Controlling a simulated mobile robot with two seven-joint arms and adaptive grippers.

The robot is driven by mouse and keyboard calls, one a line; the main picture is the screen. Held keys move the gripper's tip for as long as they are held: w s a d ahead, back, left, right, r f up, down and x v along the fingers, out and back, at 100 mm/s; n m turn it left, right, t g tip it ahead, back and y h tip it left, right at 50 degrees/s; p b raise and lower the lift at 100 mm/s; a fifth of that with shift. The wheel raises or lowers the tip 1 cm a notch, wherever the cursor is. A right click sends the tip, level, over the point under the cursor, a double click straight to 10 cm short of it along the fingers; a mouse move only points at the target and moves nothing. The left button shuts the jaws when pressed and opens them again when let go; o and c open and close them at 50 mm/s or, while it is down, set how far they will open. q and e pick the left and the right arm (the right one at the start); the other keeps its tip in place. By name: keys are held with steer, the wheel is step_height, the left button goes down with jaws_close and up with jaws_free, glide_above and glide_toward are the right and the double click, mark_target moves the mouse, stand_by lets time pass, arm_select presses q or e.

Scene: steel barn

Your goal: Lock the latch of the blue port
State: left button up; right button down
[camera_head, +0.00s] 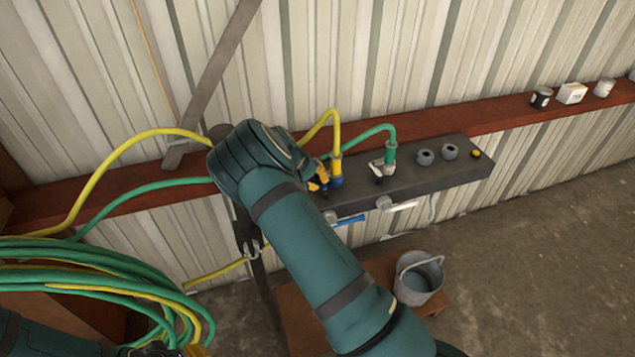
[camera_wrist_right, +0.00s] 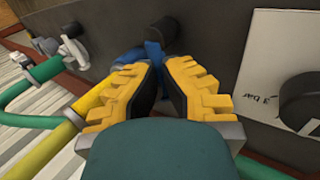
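The blue port (camera_head: 336,181) is on the dark grey manifold, with a yellow hose connector (camera_head: 336,165) in it. In the right wrist view a blue part (camera_wrist_right: 153,57), likely the port's latch, shows at the gap between my right fingertips. My right gripper (camera_head: 318,181) is at the port's left side, its yellow fingers close together; in the wrist view the fingertips (camera_wrist_right: 160,75) converge around the blue part. Whether they grip it is hidden. What seems to be my left gripper (camera_head: 180,350) is partly cut off at the bottom left, by the coiled hoses.
A green hose connector (camera_head: 390,152) sits in the neighbouring port of the manifold (camera_head: 440,176). Blue (camera_head: 350,221) and white (camera_head: 405,206) handles stick out below. Coiled hoses (camera_head: 90,270) fill the lower left. A bucket (camera_head: 419,280) stands on a wooden surface below the manifold.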

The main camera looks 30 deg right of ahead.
steer(key=shift+s+f, duration=0.1)
steer(key=shift+f, duration=0.05)
steer(key=c, duration=0.9)
jaws_free()
steer(key=shift+d, duration=0.15)
steer(key=shift+c, duration=0.2)
steer(key=v, duration=1.2)
